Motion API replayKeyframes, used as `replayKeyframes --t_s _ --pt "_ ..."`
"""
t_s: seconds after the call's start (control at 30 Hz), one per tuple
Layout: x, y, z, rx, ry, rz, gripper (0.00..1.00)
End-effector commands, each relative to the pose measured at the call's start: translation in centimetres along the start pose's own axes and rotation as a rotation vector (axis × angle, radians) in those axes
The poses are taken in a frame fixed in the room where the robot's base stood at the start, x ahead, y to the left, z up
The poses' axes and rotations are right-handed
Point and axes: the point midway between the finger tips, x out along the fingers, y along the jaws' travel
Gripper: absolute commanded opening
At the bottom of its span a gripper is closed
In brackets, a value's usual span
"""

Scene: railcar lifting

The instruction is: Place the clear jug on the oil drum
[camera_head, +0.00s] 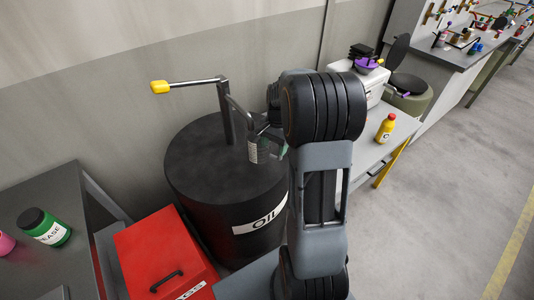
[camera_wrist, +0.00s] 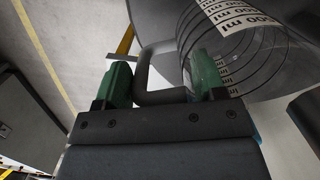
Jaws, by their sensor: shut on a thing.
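The clear jug (camera_wrist: 245,50) fills the upper right of the wrist view, with black ring marks and white ml labels. Its dark handle (camera_wrist: 153,70) sits between the two green fingertips of my gripper (camera_wrist: 160,85), which is shut on it. In the head view the jug (camera_head: 259,149) shows in part at the right side of the black oil drum (camera_head: 205,165), over or near its top. My arm hides much of the jug and gripper there. I cannot tell whether the jug touches the drum top.
A pump handle with a yellow grip (camera_head: 160,87) rises from the drum top. A red box (camera_head: 165,255) stands in front of the drum. A green grease jar (camera_head: 44,227) is on the left table. A yellow bottle (camera_head: 386,127) stands on the right table. The drum's left top is clear.

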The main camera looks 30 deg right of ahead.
Motion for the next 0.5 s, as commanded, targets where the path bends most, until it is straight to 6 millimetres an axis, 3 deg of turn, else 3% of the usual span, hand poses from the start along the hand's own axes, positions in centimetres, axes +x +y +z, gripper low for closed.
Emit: replayKeyframes --t_s 0.2,0.37,0.5 --pt "0.2 -0.9 2.4 0.000 0.000 0.000 0.31" --pt "0.8 -1.0 2.6 0.001 -0.002 0.001 0.31" --pt "2.5 -0.9 2.5 0.002 -0.004 0.003 0.31"
